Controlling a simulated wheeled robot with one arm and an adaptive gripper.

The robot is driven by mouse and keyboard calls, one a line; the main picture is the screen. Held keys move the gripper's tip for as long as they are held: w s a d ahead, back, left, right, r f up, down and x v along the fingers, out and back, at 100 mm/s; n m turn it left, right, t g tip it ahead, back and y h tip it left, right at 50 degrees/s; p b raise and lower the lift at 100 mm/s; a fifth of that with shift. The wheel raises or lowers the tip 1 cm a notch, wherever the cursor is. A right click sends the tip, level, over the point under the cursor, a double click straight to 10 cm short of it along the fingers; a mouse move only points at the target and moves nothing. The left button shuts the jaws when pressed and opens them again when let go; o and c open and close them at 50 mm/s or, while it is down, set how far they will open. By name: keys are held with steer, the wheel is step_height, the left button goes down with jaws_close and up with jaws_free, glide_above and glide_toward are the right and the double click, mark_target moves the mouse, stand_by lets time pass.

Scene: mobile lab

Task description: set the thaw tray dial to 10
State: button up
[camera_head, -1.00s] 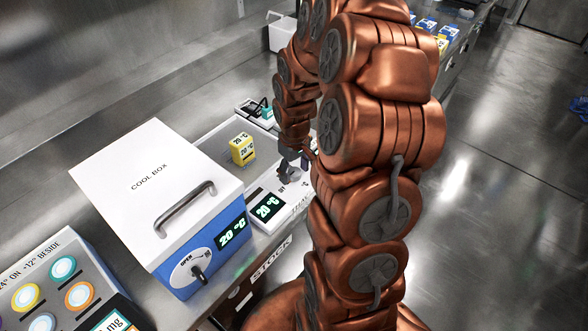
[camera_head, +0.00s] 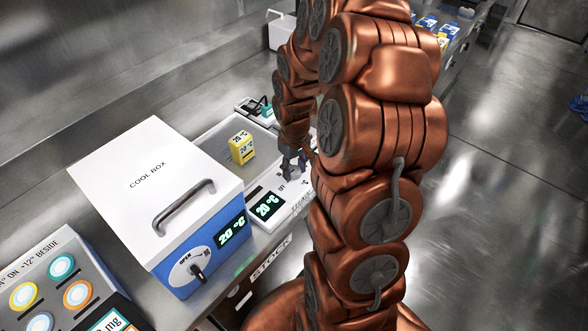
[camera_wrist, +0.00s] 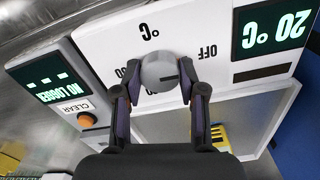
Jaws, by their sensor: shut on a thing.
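The thaw tray's white front panel (camera_head: 258,222) stands right of the cool box, with a display (camera_head: 267,205) reading 20 °C. In the wrist view the panel is upside down, and its display (camera_wrist: 277,27) shows 20 °C too. My gripper (camera_wrist: 159,80) is shut on the dial, one finger on each side. In the head view my gripper (camera_head: 291,163) is over the panel, hiding the dial.
The white and blue cool box (camera_head: 160,190) with a handle is close on the left.

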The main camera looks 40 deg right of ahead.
steer(key=m+b, duration=0.2)
steer(key=b, duration=0.1)
steer(key=shift+f+m, duration=0.3)
steer(key=shift+m, duration=0.1)
steer(key=shift+w+m+b, duration=0.1)
steer(key=shift+m+b, duration=0.8)
steer(key=shift+b, duration=0.3)
steer(key=m+b, duration=0.2)
steer(key=m, duration=0.1)
steer(key=shift+r, duration=0.15)
steer(key=shift+r+m+b, duration=0.1)
steer(key=shift+m+b, duration=0.75)
steer(key=shift+m, duration=1.05)
steer(key=o, duration=1.1)
steer(key=shift+o, duration=0.2)
steer(key=shift+r, duration=0.1)
